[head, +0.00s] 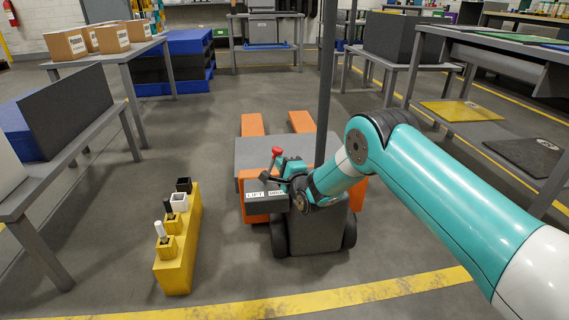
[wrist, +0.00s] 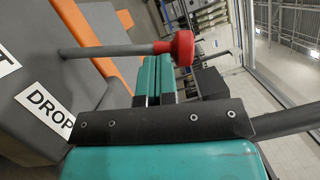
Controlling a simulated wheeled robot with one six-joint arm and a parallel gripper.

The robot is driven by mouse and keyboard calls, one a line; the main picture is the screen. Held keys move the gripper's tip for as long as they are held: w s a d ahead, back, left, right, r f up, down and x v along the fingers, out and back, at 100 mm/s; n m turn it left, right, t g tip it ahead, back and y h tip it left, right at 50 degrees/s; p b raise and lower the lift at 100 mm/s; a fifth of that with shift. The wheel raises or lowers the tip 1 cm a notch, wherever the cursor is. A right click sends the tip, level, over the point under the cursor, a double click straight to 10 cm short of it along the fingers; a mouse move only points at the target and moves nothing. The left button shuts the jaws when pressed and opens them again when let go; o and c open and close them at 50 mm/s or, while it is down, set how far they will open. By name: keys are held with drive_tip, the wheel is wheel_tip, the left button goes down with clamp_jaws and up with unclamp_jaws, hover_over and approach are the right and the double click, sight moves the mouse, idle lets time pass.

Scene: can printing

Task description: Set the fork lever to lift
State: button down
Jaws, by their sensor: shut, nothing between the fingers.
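The fork lever is a thin grey rod (wrist: 115,50) with a red knob (wrist: 182,47); the knob also shows in the head view (head: 277,151), above the grey control box (head: 269,205) of the orange pallet truck. The box has a LIFT label (head: 255,195) on the left and a DROP label (head: 276,193) on the right. The DROP label is clear in the wrist view (wrist: 48,112); LIFT is cut off. My gripper (wrist: 158,60) is shut and empty. Its fingertips are close to the rod by the knob; I cannot tell whether they touch.
A yellow stand (head: 177,255) with small holders is left of the truck. A grey table (head: 70,160) stands further left, a shelved bench (head: 480,100) at right. The dark mast (head: 326,80) rises beside my arm.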

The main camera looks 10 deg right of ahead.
drive_tip(key=a+r+n+g+h+p, duration=0.1)
drive_tip(key=a+n+g, duration=0.1)
drive_tip(key=a+n, duration=0.5)
drive_tip(key=shift+a+n, duration=0.3)
drive_tip(key=shift+a, duration=0.35)
idle(0.4)
drive_tip(key=shift+p, duration=0.3)
drive_tip(key=w+d+r+p+v, duration=0.1)
drive_tip(key=p+v, duration=0.4)
drive_tip(key=v, duration=0.8)
drive_tip(key=shift+d+r, duration=0.15)
drive_tip(key=shift+d, duration=0.55)
